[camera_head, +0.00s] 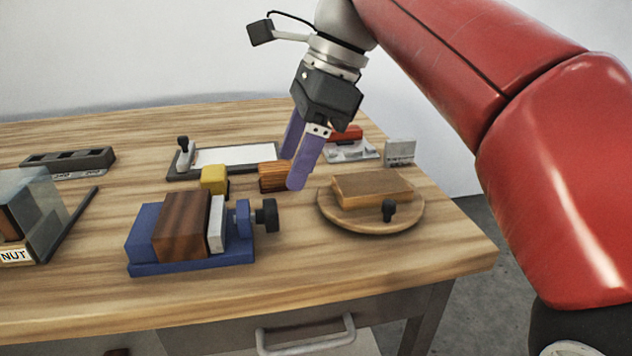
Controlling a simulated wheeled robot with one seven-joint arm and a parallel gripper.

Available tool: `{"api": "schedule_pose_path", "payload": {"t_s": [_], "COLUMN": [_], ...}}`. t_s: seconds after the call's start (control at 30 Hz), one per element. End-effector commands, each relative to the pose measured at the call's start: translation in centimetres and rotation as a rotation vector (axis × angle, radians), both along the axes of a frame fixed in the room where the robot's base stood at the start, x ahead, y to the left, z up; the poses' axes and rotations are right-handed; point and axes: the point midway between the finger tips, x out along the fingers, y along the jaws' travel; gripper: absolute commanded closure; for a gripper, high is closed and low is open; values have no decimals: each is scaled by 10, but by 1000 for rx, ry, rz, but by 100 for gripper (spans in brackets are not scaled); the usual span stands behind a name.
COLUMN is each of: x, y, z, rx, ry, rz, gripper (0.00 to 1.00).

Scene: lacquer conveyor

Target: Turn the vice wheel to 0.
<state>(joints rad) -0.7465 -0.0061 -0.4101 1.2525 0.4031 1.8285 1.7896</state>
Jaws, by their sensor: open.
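The vice (187,267) has a blue base and stands near the front of the table. A dark brown wooden block (184,227) sits between its blue end and a light grey jaw plate. The small black vice wheel (267,215) is on the vice's right side; any number on it is too small to read. My gripper (290,170) has purple fingers, is open and empty, and hangs above the table. It appears above and behind the wheel and does not touch it.
A round wooden board (345,222) with a block and black knob lies right of the wheel. A yellow block (214,179) and an orange-brown block (272,177) stand behind the vice. A clipboard-like tray (262,146) lies further back. A clear case (40,200) labelled NUT stands left.

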Motion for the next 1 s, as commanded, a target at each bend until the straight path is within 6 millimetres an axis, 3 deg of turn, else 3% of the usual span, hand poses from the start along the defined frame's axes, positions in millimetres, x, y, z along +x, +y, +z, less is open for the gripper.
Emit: {"api": "schedule_pose_path", "payload": {"t_s": [0.5, 0.9, 1.0], "x": [-8, -8, -8], "y": [27, 30, 30], "z": [-64, -72, -72], "rx": [-2, -2, -2], "ry": [4, 1, 1], "rz": [4, 1, 2], "gripper": [37, 37, 49]}}
